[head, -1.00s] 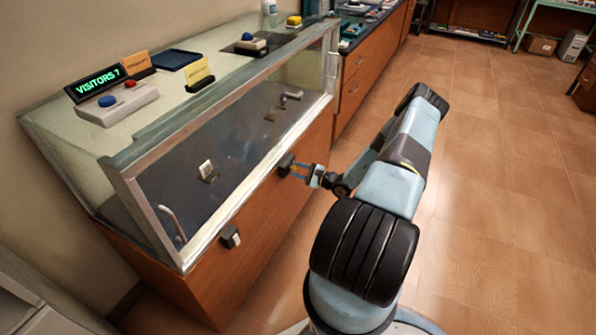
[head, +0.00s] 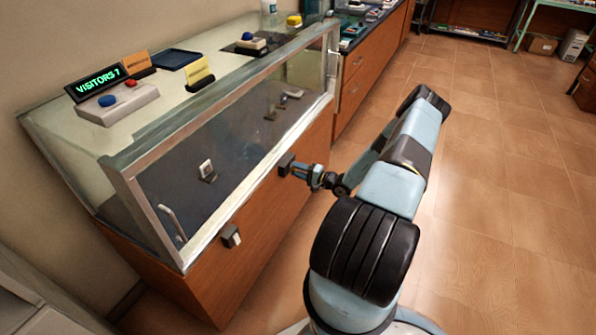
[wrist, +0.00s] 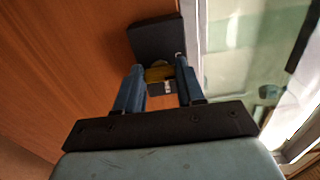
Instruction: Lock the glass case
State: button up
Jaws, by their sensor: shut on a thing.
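The glass case (head: 130,185) has a wooden front panel and a slanted glass front in a pale metal frame. A dark square block (head: 286,164) sits on the wood below the frame; it also shows in the wrist view (wrist: 155,38). A small brass-yellow piece (wrist: 158,73) stands out from this block. My gripper (head: 300,171) is at the block, with its blue fingers (wrist: 159,82) on either side of the brass piece and shut on it. The fingers partly hide the piece, and I cannot tell its full shape or how it is turned.
A second dark block with a white front (head: 231,237) sits lower left on the wood. Metal handles (head: 170,222) are on the frame. A button box (head: 116,103), a lit visitors sign (head: 97,82) and small cards stand on top. The floor (head: 500,200) at right is clear.

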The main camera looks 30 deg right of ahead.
jog(key=shift+s+a+f+n, duration=0.2)
jog(key=shift+f+n, duration=0.05)
jog(key=shift+n, duration=0.05)
jog(key=o, duration=1)
jog(key=shift+w+d+r, duration=0.1)
jog(key=shift+w, duration=0.05)
jog(key=shift+o, duration=0.2)
jog(key=v, duration=1.3)
jog(key=shift+s+d, duration=0.2)
jog(key=shift+s, duration=0.15)
